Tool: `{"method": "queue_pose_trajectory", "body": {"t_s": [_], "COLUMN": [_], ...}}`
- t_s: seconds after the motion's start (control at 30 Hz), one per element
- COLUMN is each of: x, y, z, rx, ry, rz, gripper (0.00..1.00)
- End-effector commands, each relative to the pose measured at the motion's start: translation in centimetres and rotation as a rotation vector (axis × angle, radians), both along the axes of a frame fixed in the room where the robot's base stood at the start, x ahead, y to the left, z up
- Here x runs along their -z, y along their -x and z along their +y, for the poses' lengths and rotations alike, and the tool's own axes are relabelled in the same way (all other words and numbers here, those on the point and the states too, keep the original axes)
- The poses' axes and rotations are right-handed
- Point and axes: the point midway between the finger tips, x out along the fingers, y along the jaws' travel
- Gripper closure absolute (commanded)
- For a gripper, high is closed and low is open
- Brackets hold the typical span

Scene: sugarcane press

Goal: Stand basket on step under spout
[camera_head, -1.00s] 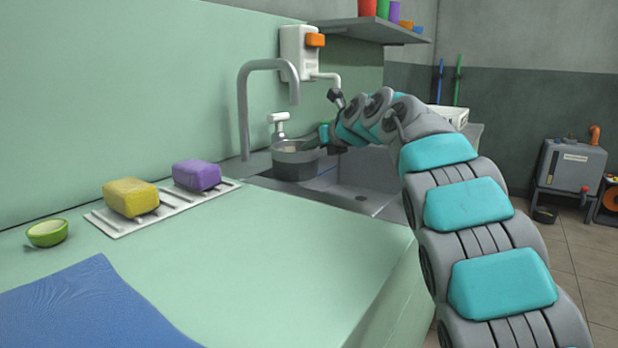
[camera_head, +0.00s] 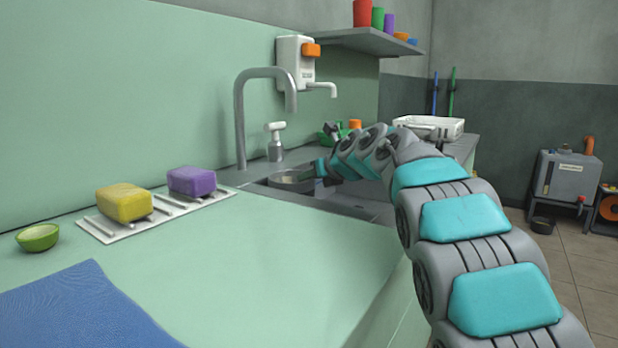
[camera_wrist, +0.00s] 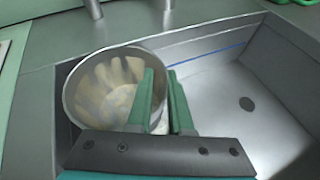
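The basket (camera_head: 291,182), a round grey metal vessel, is in the left part of the sink, its rim near counter level. The wrist view shows the basket (camera_wrist: 100,95) from above, pale inside and roughly upright. My gripper (camera_head: 318,172) is at its right side; the green fingers (camera_wrist: 164,85) straddle the basket's right wall and grip it. The grey arched tap's spout (camera_head: 291,103) hangs above the basket in the head view. The step is hidden under the basket, so I cannot tell if they touch.
The sink floor (camera_wrist: 245,135) is open to the right, with a dark drain. A soap pump (camera_head: 275,145) stands behind the sink. Yellow (camera_head: 124,203) and purple (camera_head: 191,181) sponges lie on a white rack at left. A white crate (camera_head: 430,127) stands beyond.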

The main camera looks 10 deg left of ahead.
Motion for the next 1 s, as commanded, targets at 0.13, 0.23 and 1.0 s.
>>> {"method": "queue_pose_trajectory", "body": {"t_s": [0.13,0.23,1.0], "x": [0.0,0.0,-2.8], "y": [0.0,0.0,3.9], "z": [0.0,0.0,-4.2], "rx": [0.000,0.000,0.003], "ry": [0.000,0.000,0.000], "rz": [0.000,0.000,0.000], "gripper": [0.64,0.53,0.53]}}
